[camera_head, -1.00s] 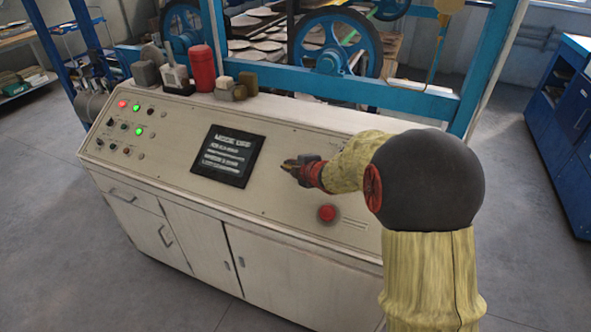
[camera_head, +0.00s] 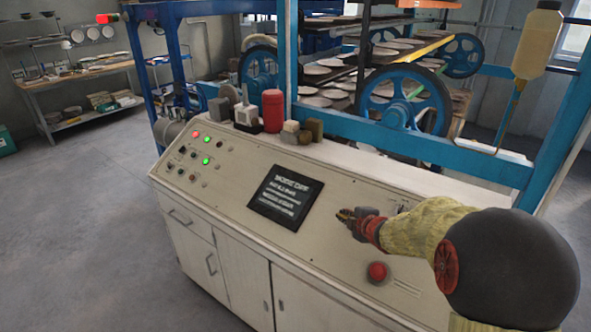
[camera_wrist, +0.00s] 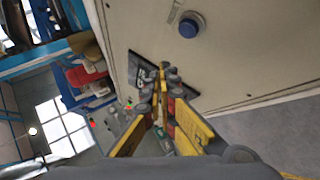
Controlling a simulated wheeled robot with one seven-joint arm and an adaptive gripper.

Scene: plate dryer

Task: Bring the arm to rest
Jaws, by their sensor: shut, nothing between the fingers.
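My gripper (camera_head: 345,214) is at the end of my yellow-sleeved arm (camera_head: 420,228), which reaches in from the right over the sloped face of a cream control console (camera_head: 235,185). The fingers are shut and empty, just right of the dark screen (camera_head: 285,198) in the picture. In the wrist view the closed fingertips (camera_wrist: 164,70) point at the console, with part of the screen (camera_wrist: 147,70) behind them. I cannot tell the exact gap to the panel.
A red button (camera_head: 378,271) sits below my gripper. The wrist view shows a round blue button (camera_wrist: 188,27). Lit buttons (camera_head: 206,161), a red canister (camera_head: 272,111) and small blocks (camera_head: 297,131) are at the console's left. A blue-framed machine (camera_head: 430,150) stands behind.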

